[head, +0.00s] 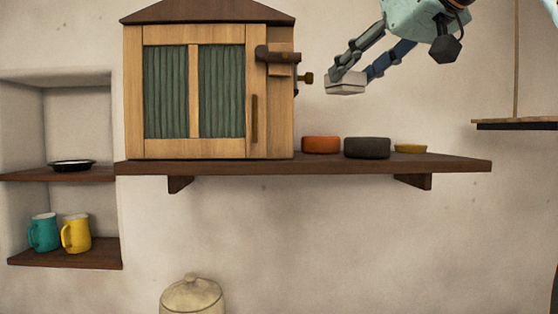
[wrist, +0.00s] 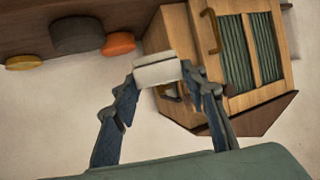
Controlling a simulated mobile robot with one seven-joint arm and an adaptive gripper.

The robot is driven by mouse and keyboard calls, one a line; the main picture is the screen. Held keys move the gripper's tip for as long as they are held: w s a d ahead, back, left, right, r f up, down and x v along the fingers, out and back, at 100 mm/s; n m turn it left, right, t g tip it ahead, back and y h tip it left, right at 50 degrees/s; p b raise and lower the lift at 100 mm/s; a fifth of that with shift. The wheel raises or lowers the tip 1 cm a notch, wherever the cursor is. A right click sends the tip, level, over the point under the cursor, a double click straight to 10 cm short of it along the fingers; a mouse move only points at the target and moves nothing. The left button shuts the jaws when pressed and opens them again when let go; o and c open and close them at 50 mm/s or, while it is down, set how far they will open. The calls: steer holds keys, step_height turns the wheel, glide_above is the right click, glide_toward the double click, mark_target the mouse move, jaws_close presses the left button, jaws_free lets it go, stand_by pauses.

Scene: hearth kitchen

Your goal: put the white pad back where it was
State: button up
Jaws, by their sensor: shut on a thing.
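My gripper (head: 354,76) is shut on the white pad (head: 344,88). It holds the pad in the air above the wall shelf, to the right of the wooden cabinet. In the wrist view the white pad (wrist: 157,72) sits between the two fingertips, in front of the cabinet's side. The cabinet (head: 135,90) has green ribbed panels and its door looks shut. A dark wooden latch (head: 276,55) and a small knob (head: 305,79) are at its right side, apart from the pad. I cannot tell where the pad was before.
The shelf (head: 455,164) carries an orange bowl (head: 320,145), a dark grey bowl (head: 367,148) and a small yellow dish (head: 410,148) below my gripper. A niche at left holds a black dish (head: 72,165), a teal mug (head: 44,233) and a yellow mug (head: 77,234). Another ledge (head: 515,125) is at right.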

steer(key=d+x, duration=0.1)
steer(key=x, duration=0.9)
glide_above(319, 161)
steer(key=f, duration=0.5)
steer(key=shift+s+d+b, duration=0.15)
steer(key=shift+d+b, duration=0.1)
steer(key=shift+b, duration=0.05)
steer(key=f, duration=0.1)
steer(key=w+f, duration=0.1)
steer(key=f, duration=0.1)
steer(key=shift+a, duration=0.15)
steer(key=shift+f, duration=0.55)
steer(key=shift+f, duration=0.1)
steer(key=shift+f+b, duration=0.15)
steer(key=shift+b, duration=0.25)
steer(key=o, duration=1.2)
